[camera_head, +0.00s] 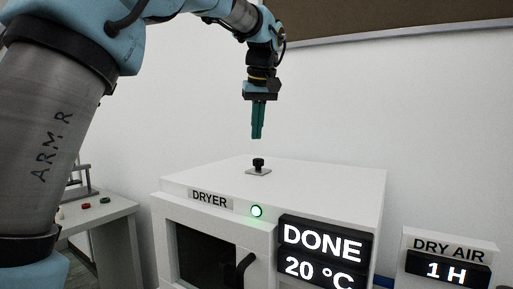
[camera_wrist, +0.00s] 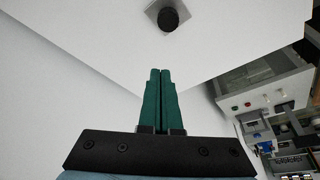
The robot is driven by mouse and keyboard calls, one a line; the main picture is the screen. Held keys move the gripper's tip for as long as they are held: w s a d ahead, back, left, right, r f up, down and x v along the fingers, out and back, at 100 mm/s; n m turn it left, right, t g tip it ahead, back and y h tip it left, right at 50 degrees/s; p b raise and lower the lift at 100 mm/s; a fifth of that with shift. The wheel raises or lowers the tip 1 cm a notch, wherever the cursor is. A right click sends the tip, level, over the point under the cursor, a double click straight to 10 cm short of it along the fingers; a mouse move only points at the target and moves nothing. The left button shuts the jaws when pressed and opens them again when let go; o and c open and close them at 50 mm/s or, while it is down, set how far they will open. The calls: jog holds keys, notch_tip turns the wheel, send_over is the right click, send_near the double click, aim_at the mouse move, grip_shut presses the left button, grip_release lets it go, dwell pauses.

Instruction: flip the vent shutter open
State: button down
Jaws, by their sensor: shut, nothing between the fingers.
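The vent on top of the white dryer (camera_head: 330,176) shows as a small metal plate (camera_head: 251,172) with a black knob (camera_head: 258,163). In the wrist view the plate (camera_wrist: 153,10) and the round black knob (camera_wrist: 168,19) are at the top middle. I cannot tell from these views how the shutter stands. My gripper (camera_head: 257,136) points down above the knob, with a clear gap between them. Its green fingers (camera_wrist: 158,72) are together and hold nothing.
The dryer front has a lit green lamp (camera_head: 257,211), a dark handle (camera_head: 245,270) and a display (camera_head: 318,250) reading DONE, 20 °C. A DRY AIR box (camera_head: 450,243) reading 1 H stands at right. A side table (camera_head: 115,210) with small red and green items is at left.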

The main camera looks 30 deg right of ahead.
jog(key=shift+v, duration=2.15)
